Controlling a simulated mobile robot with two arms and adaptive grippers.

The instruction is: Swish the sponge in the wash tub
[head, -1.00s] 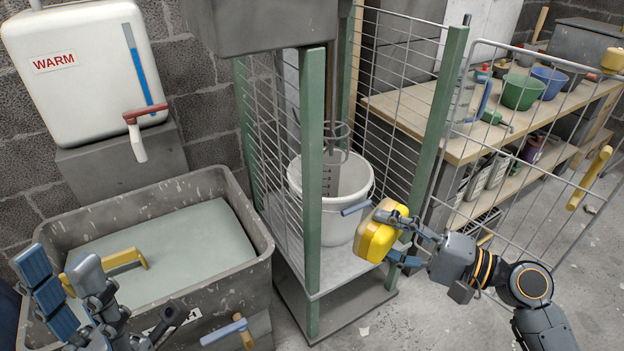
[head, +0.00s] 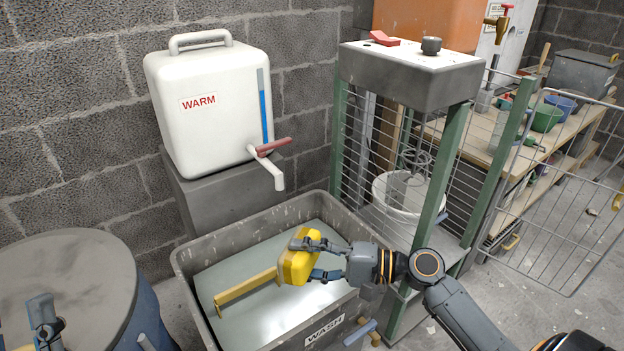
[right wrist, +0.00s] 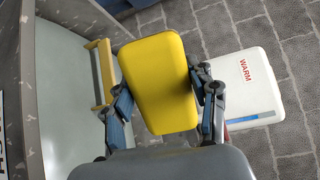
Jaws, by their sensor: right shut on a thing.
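The yellow block-shaped sponge (head: 297,262) is gripped between the fingers of my right gripper (head: 318,259). In the head view it appears over the water of the grey wash tub (head: 190,252), whose front carries a WASH label. The right wrist view shows the sponge (right wrist: 160,82) with a finger on each side and the tub's water to its left. I cannot tell how high the sponge is above the water. My left gripper (head: 45,322) is at the bottom left, in front of a dark round-topped drum, partly cut off; its opening is unclear.
A white WARM tank (head: 215,110) with a red-levered tap (head: 268,165) stands behind the tub. A caged mixer stand (head: 410,85) with a white bucket (head: 385,200) is close on the right.

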